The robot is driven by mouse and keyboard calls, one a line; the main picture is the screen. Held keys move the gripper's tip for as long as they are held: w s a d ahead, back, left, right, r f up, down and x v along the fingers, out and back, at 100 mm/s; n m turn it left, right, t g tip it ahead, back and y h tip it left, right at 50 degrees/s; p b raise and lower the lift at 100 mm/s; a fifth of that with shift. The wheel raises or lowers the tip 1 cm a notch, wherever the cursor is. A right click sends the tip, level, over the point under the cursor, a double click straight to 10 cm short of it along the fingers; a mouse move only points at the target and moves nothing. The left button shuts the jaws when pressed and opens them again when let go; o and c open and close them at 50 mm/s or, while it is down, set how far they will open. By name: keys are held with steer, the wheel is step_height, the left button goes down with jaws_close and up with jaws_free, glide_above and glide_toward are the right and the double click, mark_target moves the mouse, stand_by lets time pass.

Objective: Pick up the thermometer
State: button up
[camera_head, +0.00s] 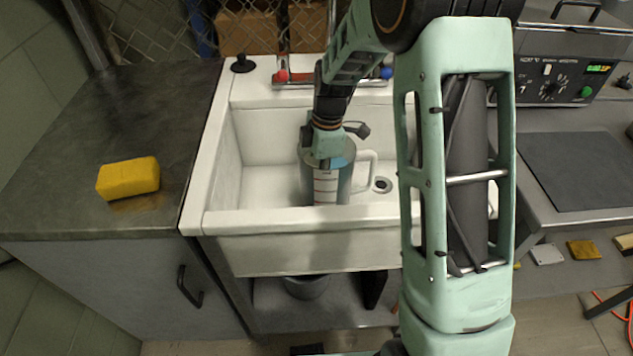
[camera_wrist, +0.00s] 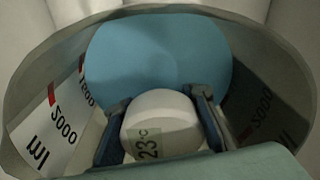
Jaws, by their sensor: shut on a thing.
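The thermometer (camera_wrist: 158,118) is a white rounded body with a small display reading 23 °C. In the wrist view my gripper (camera_wrist: 160,97) has one finger on each side of it and is shut on it. The thermometer is inside a measuring jug (camera_wrist: 48,125), in front of blue liquid (camera_wrist: 158,60). In the head view the jug (camera_head: 326,186) stands in the white sink, with its handle to the right. My wrist reaches down into the jug's mouth from above. My fingertips and the thermometer cannot be made out in the head view.
The sink (camera_head: 212,165) has raised walls around the jug and a tap behind. A yellow sponge (camera_head: 128,178) lies on the dark counter (camera_head: 60,200) at left. A water-bath device (camera_head: 560,75) stands at the back right. The left counter is mostly clear.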

step_height(320, 180, up, 10)
steer(key=shift+f+p, duration=0.25)
steer(key=shift+p, duration=0.75)
step_height(320, 180, up, 10)
steer(key=p, duration=1)
steer(key=shift+r+p, duration=0.25)
steer(key=shift+p, duration=0.05)
steer(key=shift+a+r, duration=0.1)
